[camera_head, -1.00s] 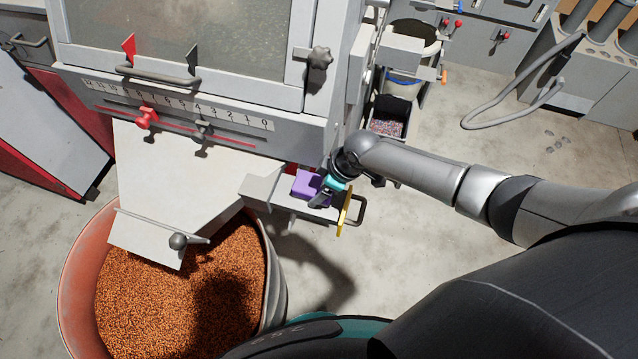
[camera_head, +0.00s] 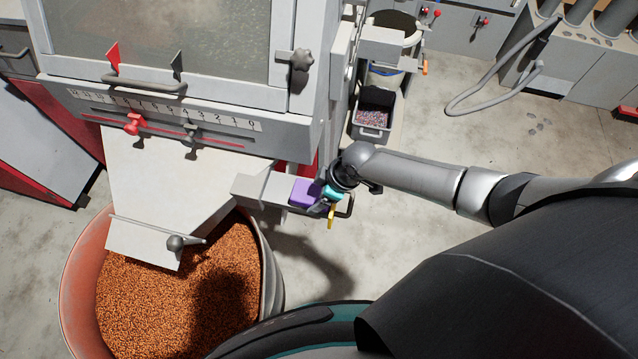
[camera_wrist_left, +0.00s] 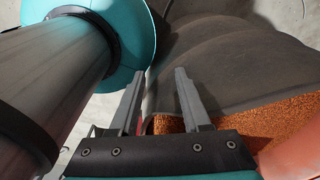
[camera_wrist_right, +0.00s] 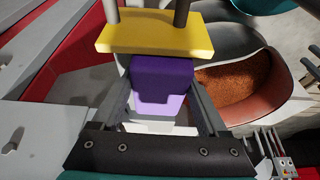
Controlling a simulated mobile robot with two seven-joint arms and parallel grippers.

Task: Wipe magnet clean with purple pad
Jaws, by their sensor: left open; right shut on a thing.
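The purple pad (camera_head: 305,193) is held in my right gripper (camera_head: 324,196), which is shut on it. The pad lies on or just above the grey bar-shaped magnet (camera_head: 262,189) that sticks out from the machine; contact is hard to tell. A yellow plate (camera_head: 331,216) stands at the magnet's outer end, partly hidden by my gripper. In the right wrist view the pad (camera_wrist_right: 163,85) sits between the fingers, close to the yellow plate (camera_wrist_right: 155,35). My left gripper (camera_wrist_left: 158,75) is open and empty in the left wrist view.
A round bin (camera_head: 84,260) of copper granules stands below the pale chute (camera_head: 150,185). The machine front (camera_head: 190,125) rises behind the magnet. A dark bin (camera_head: 372,130) stands behind my right arm. Open floor lies right of the magnet.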

